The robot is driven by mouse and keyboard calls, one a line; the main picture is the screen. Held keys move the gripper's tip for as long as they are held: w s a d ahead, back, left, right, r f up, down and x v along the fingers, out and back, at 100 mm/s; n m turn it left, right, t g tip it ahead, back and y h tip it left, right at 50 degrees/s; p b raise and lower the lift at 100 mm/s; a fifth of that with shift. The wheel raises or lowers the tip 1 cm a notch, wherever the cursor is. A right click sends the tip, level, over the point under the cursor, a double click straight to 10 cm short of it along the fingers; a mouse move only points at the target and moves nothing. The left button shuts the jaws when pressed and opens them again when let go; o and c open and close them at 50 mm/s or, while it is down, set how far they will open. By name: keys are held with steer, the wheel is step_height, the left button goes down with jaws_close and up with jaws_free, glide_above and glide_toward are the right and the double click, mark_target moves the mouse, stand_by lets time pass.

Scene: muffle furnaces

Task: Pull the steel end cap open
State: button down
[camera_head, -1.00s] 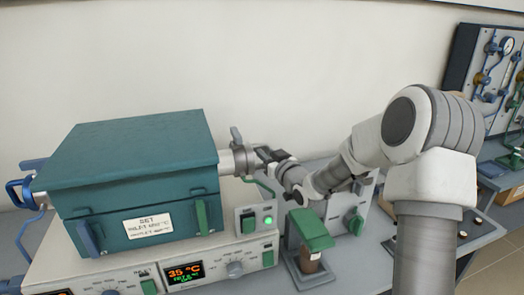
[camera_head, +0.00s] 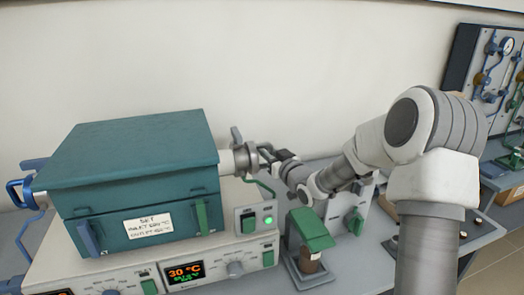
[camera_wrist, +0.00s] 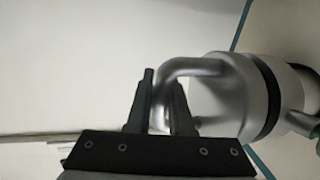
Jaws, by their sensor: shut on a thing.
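The steel end cap (camera_head: 250,157) is at the right end of the teal tube furnace (camera_head: 140,165). In the wrist view the cap (camera_wrist: 235,95) is a grey cylinder with a dark band and a bent bar handle (camera_wrist: 195,66). My gripper (camera_head: 268,151) is to the right of the cap. In the wrist view my gripper (camera_wrist: 160,100) has its two dark fingers shut around the handle bar. Whether a gap shows between the cap and the tube end is hard to tell.
A control base (camera_head: 200,265) with a lit display stands under the furnace. A green-topped device (camera_head: 310,230) stands below my forearm. A grey box with a green knob (camera_head: 354,220) is behind it. The wall behind is bare.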

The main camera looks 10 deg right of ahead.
steer(key=d, duration=0.3)
steer(key=shift+w+d, duration=0.4)
steer(key=c, duration=0.8)
jaws_free()
steer(key=shift+s, duration=0.1)
steer(key=p+v, duration=0.1)
steer(key=v, duration=1.6)
steer(key=shift+s, duration=0.15)
